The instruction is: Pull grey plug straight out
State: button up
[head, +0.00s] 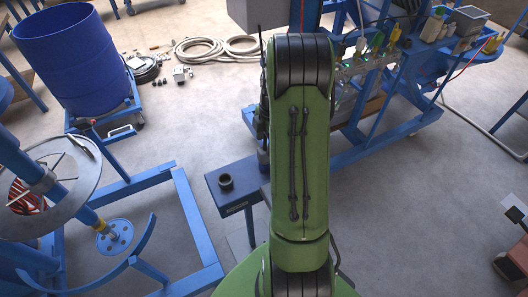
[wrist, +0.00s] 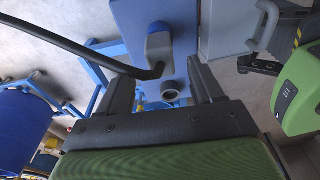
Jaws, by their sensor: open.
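In the wrist view, a grey block-shaped part (wrist: 158,47) with a black cable or rod running off to the left sits against a blue panel (wrist: 143,14). It looks like the grey plug, but I cannot be sure. My gripper (wrist: 158,68) is open, with a dark finger on each side and nothing held between them. The grey part shows beyond the fingertips, between their lines; I cannot tell the exact distance. In the head view, my green arm hides my gripper and whatever is in front of it.
A dark round cup-like fitting (head: 226,183) stands on a blue bench; a round fitting (wrist: 170,92) shows between my fingers. Blue frame bars (head: 196,220) and a blue drum (head: 75,60) are at left. A blue trolley with coloured plugs (head: 376,42) is at right. Grey floor lies between.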

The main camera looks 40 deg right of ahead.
aim_at(265, 149)
jog(key=f, duration=0.6)
jog(key=shift+a, duration=0.4)
jog(key=shift+w, duration=0.1)
jog(key=c, duration=1.2)
jog(key=shift+r+p, duration=1.8)
jog(key=shift+r, duration=1.25)
jog(key=shift+r+p, duration=1.35)
jog(key=shift+r, duration=0.7)
jog(key=shift+f, duration=0.1)
